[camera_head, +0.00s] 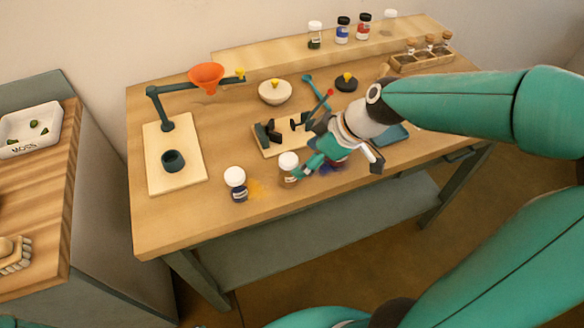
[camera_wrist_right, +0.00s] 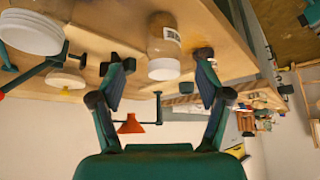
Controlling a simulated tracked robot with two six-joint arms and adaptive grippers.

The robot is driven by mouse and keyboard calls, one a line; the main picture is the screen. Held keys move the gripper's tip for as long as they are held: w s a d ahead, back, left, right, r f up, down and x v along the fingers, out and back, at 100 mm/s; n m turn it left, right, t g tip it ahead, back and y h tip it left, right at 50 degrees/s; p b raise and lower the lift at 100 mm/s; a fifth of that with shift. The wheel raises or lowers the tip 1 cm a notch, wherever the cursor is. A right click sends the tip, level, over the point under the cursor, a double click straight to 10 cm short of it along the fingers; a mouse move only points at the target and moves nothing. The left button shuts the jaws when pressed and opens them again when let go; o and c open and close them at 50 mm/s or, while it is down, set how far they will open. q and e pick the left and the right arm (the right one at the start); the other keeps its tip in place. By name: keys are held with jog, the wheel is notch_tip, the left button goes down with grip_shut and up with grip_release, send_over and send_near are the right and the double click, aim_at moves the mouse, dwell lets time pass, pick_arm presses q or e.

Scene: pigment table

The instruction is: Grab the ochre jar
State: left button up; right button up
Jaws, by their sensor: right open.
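A white-lidded jar (camera_head: 235,184) stands upright near the table's front edge beside a yellow-ochre smear. My right gripper (camera_head: 340,160) is open and empty, low over the table. My left gripper is out of view.
An orange funnel (camera_head: 206,77) hangs on a stand at left. Several jars line the rear shelf (camera_head: 270,55).

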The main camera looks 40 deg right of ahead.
aim_at(289, 173)
jog(key=x, duration=0.3)
jog(key=shift+a+f, duration=0.15)
jog(key=shift+f, duration=0.1)
jog(key=x, duration=0.4)
jog(key=shift+s+f, duration=0.2)
jog(key=shift+s, duration=0.05)
jog(key=shift+w+a+f, duration=0.15)
jog(key=shift+w+f, duration=0.1)
jog(key=shift+f, duration=0.15)
jog(key=c, duration=1.3)
